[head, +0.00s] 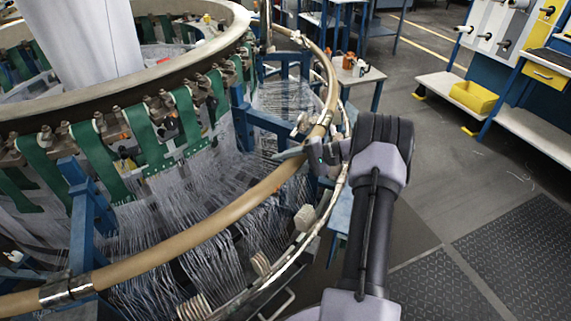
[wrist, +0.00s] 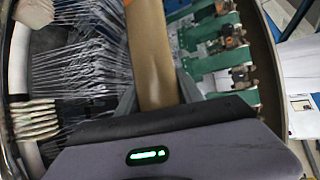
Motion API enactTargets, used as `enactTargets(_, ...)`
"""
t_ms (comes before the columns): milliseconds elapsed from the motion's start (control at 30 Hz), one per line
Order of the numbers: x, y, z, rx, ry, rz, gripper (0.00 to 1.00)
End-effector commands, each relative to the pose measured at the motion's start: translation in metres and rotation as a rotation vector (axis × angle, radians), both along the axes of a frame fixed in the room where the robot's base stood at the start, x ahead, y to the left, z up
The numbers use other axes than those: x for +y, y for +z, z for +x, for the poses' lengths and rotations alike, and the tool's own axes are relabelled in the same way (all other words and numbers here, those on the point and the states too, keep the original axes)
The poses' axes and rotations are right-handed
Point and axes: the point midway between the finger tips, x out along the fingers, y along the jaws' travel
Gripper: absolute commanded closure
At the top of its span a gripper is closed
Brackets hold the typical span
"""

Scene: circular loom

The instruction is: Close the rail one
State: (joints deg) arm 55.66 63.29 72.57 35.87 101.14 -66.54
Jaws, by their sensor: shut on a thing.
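The rail (head: 215,213) is a tan, curved bar running around the outside of the circular loom (head: 120,95). A metal sleeve (head: 66,291) sits on it at the lower left, and a metal fitting (head: 322,122) shows on it just beyond my gripper. My gripper (head: 303,152) is at the rail on the loom's right side, shut on it; its fingertips are partly hidden.
White threads (head: 150,235) fan out beneath the rail, with blue posts (head: 88,205) among them. Green straps (head: 90,160) hang around the loom ring. A small table (head: 357,75) stands behind, and a shelf with a yellow bin (head: 473,97) at right. The floor (head: 440,190) right of my arm is clear.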

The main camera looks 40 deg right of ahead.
Motion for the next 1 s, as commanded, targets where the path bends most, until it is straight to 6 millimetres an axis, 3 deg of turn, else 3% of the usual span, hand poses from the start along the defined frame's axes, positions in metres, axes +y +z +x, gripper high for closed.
enactTargets(33,0.004,-0.012,-0.004,0.02,0.009,0.001,1.0)
enactTargets(167,0.004,-0.014,-0.005,0.023,0.01,0.001,1.0)
enactTargets(200,0.005,-0.014,-0.005,0.023,0.01,0.001,0.51)
enactTargets(300,0.004,-0.013,-0.004,0.022,0.009,0.0,0.35)
enactTargets(767,0.001,-0.007,-0.003,0.013,0.005,-0.001,0.35)
enactTargets(1000,-0.026,0.009,-0.028,0.012,0.002,-0.001,0.35)
